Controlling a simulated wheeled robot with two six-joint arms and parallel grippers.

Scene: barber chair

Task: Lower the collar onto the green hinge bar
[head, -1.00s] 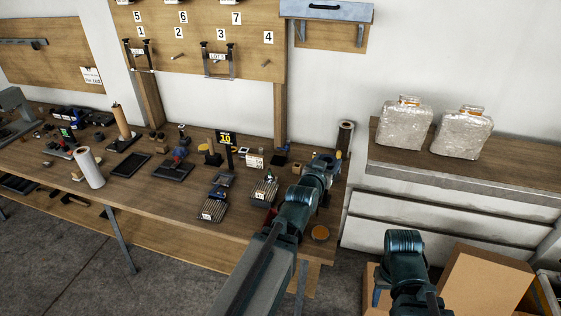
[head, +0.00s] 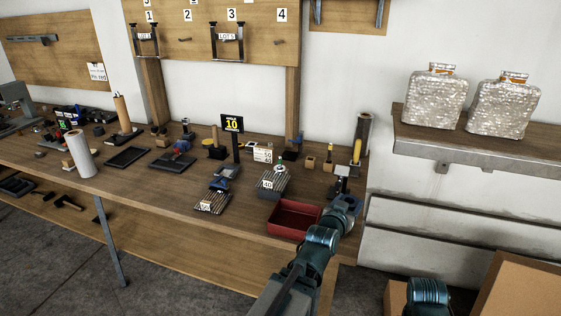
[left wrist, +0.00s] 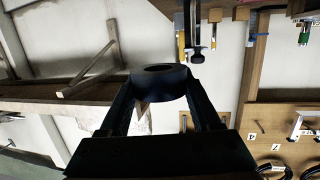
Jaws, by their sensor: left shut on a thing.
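The collar (left wrist: 162,72) is a dark, thick ring with a round hole. In the left wrist view it sits between the two fingers of my left gripper (left wrist: 160,88), which is shut on it. In the head view my left gripper (head: 343,186) is over the right end of the workbench, just right of the red tray. The collar is too small and dark to make out surely there. I cannot pick out the green hinge bar surely in either view. My right gripper is not in view; only part of my right arm shows at the lower right.
The red tray (head: 294,219) lies near the bench's front edge. A yellow-handled tool (head: 356,152) and a dark roll (head: 364,130) stand at the bench's right end. A sign reading 10 (head: 232,124) stands mid-bench. A wall shelf (head: 480,146) holds two wrapped containers at right.

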